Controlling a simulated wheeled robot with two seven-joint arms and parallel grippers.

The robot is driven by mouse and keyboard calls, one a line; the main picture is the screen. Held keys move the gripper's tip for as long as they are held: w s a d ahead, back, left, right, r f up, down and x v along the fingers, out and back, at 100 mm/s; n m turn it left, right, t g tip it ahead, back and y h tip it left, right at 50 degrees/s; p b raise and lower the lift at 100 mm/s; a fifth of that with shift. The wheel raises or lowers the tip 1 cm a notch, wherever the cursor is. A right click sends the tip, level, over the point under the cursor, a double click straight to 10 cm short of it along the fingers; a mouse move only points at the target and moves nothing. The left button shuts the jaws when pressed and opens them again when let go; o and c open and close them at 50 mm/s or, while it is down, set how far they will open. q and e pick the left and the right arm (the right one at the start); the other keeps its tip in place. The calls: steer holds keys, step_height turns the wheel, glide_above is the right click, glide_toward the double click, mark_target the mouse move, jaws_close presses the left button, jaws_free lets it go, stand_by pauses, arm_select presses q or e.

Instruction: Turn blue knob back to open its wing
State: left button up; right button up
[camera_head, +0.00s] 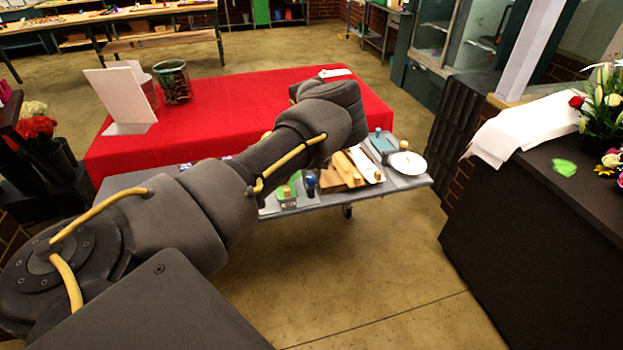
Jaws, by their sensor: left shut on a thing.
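My left arm reaches in from the lower left across the middle of the head view. My left gripper (308,88) is mostly hidden behind its own thick dark wrist, over the red-covered table. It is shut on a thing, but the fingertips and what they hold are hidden. I cannot make out a blue knob or its wing for sure. A blue block-like item (383,142) with a small top piece stands on the grey cart (410,183), to the right of my wrist. A small dark blue item (309,184) stands on the cart below my forearm. My right gripper is not in view.
A red-covered table (230,95) holds a white board (122,97) and a glass vase (173,82). The cart also carries wooden blocks (345,168) and a white plate (408,163). A dark counter with flowers (605,105) stands at right. The floor between is clear.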

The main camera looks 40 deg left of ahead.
mark_target(312, 179)
arm_select(q)
steer(key=m, duration=0.4)
steer(key=shift+m+b, duration=0.3)
steer(key=shift+b, duration=0.05)
steer(key=shift+m, duration=2.2)
steer(key=o, duration=1)
steer(key=shift+c, duration=0.2)
step_height(312, 179, up, 11)
steer(key=b, duration=0.1)
steer(key=shift+s+d, duration=0.15)
steer(key=shift+f, duration=0.15)
